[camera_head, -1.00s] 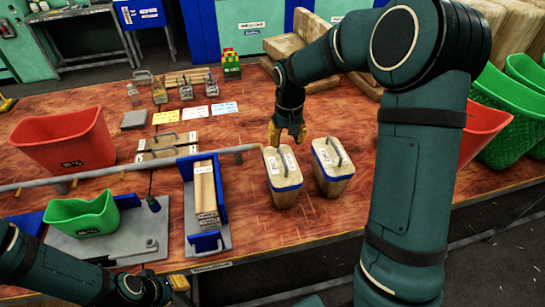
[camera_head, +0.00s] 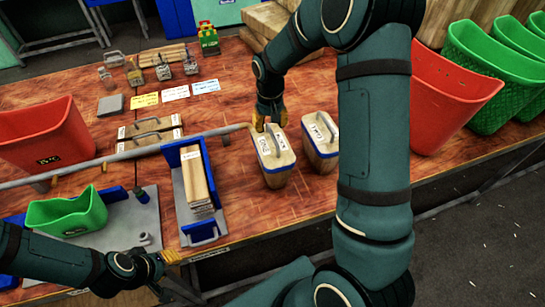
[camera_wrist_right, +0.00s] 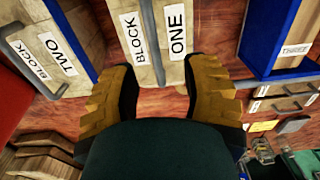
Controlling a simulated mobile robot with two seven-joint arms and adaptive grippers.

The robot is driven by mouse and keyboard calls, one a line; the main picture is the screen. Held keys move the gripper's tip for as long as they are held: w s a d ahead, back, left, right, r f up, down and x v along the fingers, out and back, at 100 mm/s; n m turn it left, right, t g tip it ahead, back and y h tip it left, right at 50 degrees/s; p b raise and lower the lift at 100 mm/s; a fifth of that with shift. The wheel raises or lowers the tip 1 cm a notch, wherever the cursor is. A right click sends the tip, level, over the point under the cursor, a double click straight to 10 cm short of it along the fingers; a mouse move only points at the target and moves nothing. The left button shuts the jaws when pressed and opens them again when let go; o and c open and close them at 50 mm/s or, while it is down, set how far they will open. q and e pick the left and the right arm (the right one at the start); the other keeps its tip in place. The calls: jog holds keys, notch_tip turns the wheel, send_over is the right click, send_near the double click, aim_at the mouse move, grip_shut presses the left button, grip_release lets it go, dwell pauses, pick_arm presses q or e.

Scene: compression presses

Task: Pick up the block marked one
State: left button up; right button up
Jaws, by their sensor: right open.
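The block marked one (camera_head: 277,171) is a wooden block with a blue band and a top handle, upright on the table. In the wrist view its top (camera_wrist_right: 174,40) shows the labels "BLOCK" and "ONE". My right gripper (camera_head: 270,121) is open, with its yellow fingers at the back edge of this block in the head view. In the wrist view the fingers (camera_wrist_right: 162,75) are apart, with the block's near end ahead between them; contact cannot be told. My left gripper (camera_head: 171,257) is at the lower left, its fingers only partly visible.
Block two (camera_head: 321,149) stands close on the right of block one. A blue press frame (camera_head: 171,156) holding a wooden block is on the left. A long grey bar (camera_head: 150,149) reaches toward block one. Red bins (camera_head: 45,136) and green bins stand at the sides.

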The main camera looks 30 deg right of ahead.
aim_at(272, 134)
jog(key=shift+s+d+f, duration=0.1)
jog(key=shift+s+f, duration=0.05)
jog(key=shift+f, duration=1.1)
jog(key=shift+s+d+f, duration=0.1)
jog(key=shift+s+f, duration=0.05)
jog(key=shift+f, duration=1.05)
jog(key=shift+o, duration=0.3)
grip_shut()
